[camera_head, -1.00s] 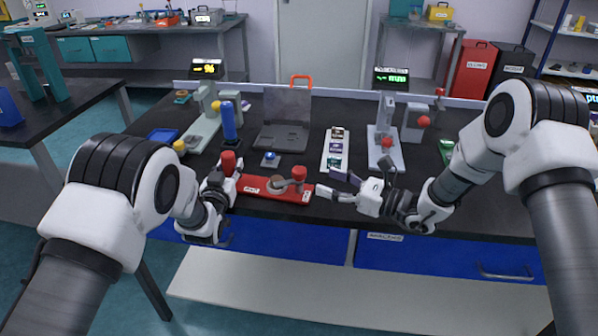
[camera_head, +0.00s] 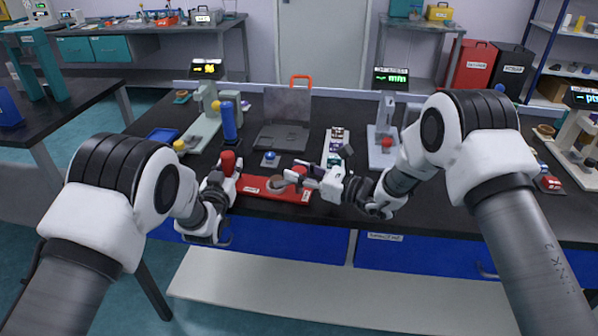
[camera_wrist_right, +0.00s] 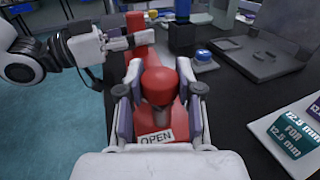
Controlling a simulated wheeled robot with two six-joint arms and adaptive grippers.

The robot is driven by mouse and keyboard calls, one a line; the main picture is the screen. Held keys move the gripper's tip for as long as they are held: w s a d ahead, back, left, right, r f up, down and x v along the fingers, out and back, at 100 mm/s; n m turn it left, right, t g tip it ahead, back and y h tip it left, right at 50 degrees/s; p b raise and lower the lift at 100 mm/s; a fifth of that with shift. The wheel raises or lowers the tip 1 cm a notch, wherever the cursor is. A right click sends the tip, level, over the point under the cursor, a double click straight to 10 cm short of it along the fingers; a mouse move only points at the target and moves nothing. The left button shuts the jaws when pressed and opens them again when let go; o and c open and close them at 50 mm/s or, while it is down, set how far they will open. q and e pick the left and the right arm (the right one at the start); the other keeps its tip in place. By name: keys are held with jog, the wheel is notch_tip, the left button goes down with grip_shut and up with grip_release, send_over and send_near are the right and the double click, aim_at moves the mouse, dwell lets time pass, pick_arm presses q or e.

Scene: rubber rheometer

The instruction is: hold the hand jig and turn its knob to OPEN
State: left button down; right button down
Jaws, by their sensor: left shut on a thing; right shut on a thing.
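The hand jig (camera_head: 256,187) is a long red block near the front edge of the bench, with a dark round part in its middle. My left gripper (camera_head: 226,178) is shut on the red upright grip (camera_head: 228,160) at its left end. The red knob (camera_head: 299,173) is at its right end, and my right gripper (camera_head: 294,170) is shut on it. In the right wrist view the fingers stand either side of the knob (camera_wrist_right: 158,82), hiding its sides. A white OPEN label (camera_wrist_right: 156,137) lies just on the near side of the knob.
A blue button box (camera_head: 270,159) and a dark open case (camera_head: 282,138) stand behind the jig. A white tray of small labelled blocks (camera_head: 337,134) is behind the right gripper. Pale instruments (camera_head: 204,125) stand further back. The bench right of the right arm's hand is partly hidden.

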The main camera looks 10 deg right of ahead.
jog(key=shift+n+g+y, duration=0.4)
jog(key=shift+g, duration=0.1)
jog(key=n+g+y, duration=0.2)
jog(key=n+g, duration=0.1)
jog(key=g, duration=0.1)
jog(key=shift+g, duration=0.4)
jog(key=n+g, duration=0.2)
jog(key=g, duration=0.1)
jog(key=n+g+y, duration=0.1)
jog(key=n+g, duration=0.1)
jog(key=g, duration=0.1)
jog(key=shift+w+n+g, duration=0.1)
jog(key=shift+n+g, duration=0.6)
jog(key=shift+g, duration=0.2)
jog(key=c, duration=0.7)
grip_release()
